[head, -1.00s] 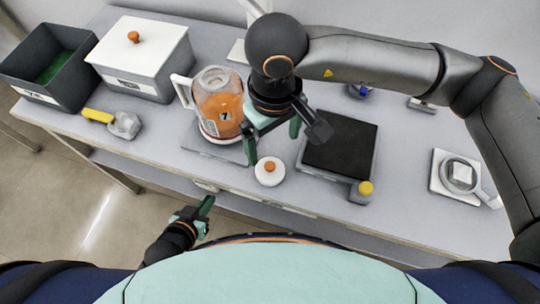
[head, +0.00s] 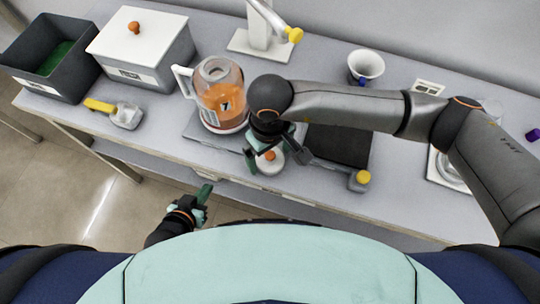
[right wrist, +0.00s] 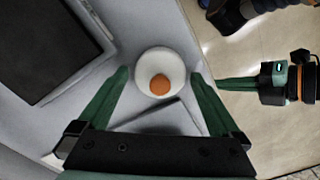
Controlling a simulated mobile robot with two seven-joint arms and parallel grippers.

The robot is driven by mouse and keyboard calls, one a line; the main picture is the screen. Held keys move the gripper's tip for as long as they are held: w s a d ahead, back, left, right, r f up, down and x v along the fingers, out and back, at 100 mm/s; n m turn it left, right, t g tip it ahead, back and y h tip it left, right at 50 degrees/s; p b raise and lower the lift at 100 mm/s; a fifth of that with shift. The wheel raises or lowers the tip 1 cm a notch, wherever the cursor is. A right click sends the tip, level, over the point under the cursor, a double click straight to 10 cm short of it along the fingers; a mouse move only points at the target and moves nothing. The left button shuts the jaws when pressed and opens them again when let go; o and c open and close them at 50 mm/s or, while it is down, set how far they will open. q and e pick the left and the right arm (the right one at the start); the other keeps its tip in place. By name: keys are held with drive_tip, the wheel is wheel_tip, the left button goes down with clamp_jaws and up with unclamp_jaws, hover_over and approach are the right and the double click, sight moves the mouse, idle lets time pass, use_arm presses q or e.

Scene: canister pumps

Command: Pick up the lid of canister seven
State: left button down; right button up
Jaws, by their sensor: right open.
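Canister seven (head: 222,100) is a clear jug with orange contents, a white handle and a "7" label. It stands without a lid on a grey pad left of my right arm. Its lid, a white disc with an orange knob (head: 270,163), lies on the table near the front edge. My right gripper (head: 268,158) is open above the lid. In the right wrist view the lid (right wrist: 160,62) lies just beyond and between the open fingers (right wrist: 160,78), not gripped. My left gripper (head: 203,203) is off the front edge of the table; its jaw opening is unclear.
A dark square plate (head: 340,145) with a yellow knob (head: 362,177) is right of the lid. A scoop (head: 125,116), a white lidded bin (head: 145,60) and a dark open bin (head: 50,50) are at left. A white funnel cup (head: 366,66) stands behind.

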drive_tip(key=c, duration=1.2)
drive_tip(key=shift+o, duration=0.2)
drive_tip(key=shift+r, duration=0.1)
